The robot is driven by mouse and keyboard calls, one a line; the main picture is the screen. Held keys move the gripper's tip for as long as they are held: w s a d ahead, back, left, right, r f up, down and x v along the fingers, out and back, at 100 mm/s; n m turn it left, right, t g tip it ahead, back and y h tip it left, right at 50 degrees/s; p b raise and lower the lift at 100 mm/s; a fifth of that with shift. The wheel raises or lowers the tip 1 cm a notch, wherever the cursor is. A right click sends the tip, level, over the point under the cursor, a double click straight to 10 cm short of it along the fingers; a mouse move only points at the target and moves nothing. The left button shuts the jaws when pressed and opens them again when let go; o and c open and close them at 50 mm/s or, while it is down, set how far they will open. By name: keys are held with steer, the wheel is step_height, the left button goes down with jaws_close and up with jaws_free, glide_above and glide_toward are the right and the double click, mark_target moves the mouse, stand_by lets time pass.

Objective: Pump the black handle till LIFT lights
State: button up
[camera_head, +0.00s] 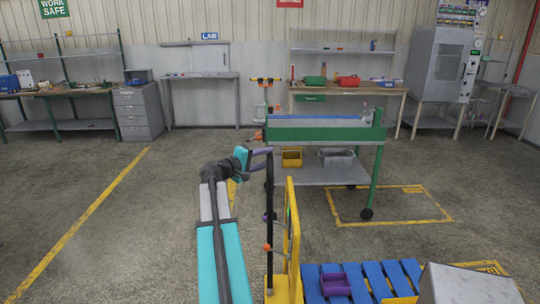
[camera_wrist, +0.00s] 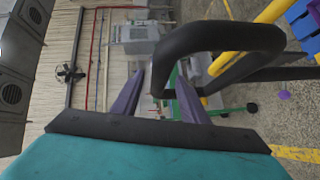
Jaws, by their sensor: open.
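The black handle (camera_head: 269,200) is a tall dark bar beside a yellow post (camera_head: 292,235) in the head view. In the wrist view the black handle (camera_wrist: 225,38) is a bent loop on the right, with its near end between and across my purple fingers. My gripper (camera_head: 261,160) is at the bar's top; its fingers (camera_wrist: 160,75) are spread apart. I cannot tell whether they touch the handle. A small green spot (camera_head: 288,222) shows on the post's edge. No LIFT lettering is readable.
A green-framed cart (camera_head: 325,132) stands behind the handle. Blue slats (camera_head: 385,278) with a purple bin (camera_head: 334,284) lie at the lower right, beside a grey box (camera_head: 468,285). Floor at the left is clear. Benches line the back wall.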

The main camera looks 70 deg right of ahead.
steer(key=shift+x, duration=1.4)
jaws_close()
